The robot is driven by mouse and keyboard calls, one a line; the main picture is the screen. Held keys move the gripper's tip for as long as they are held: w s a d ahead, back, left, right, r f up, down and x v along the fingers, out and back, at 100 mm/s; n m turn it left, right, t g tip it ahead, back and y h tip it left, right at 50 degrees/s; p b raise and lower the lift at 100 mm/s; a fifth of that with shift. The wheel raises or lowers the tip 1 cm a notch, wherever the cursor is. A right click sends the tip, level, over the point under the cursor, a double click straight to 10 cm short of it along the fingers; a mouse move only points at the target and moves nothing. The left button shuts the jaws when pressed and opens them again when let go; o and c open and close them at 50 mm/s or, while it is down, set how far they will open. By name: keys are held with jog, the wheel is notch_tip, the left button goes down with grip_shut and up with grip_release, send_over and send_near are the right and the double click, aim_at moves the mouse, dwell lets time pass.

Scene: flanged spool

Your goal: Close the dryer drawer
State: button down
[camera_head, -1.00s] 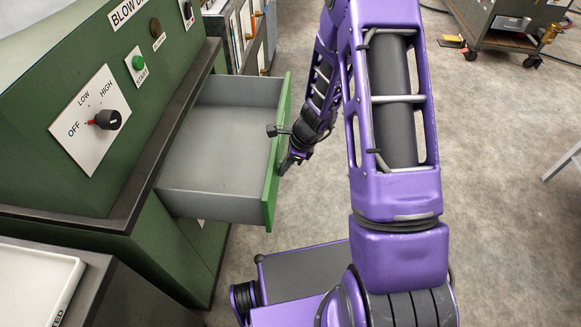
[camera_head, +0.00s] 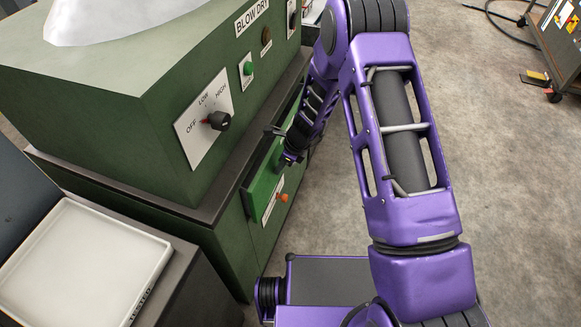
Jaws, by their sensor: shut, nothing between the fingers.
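The green drawer front (camera_head: 263,187) of the dryer sits at or close to the cabinet face, under the dark ledge. No drawer interior shows; I cannot tell whether a small gap is left. My gripper (camera_head: 289,158) is shut and empty, at the outer side of the drawer front. It seems to touch the front or be very close to it; my arm hides the far part of the drawer. The green dryer cabinet (camera_head: 140,130) stands at the left.
An orange knob (camera_head: 283,197) sticks out below the drawer. A white tray (camera_head: 75,265) lies at lower left. A cart (camera_head: 566,50) stands at upper right; the floor between is clear.

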jog(key=shift+w+a, duration=0.3)
jog(key=shift+a, duration=0.65)
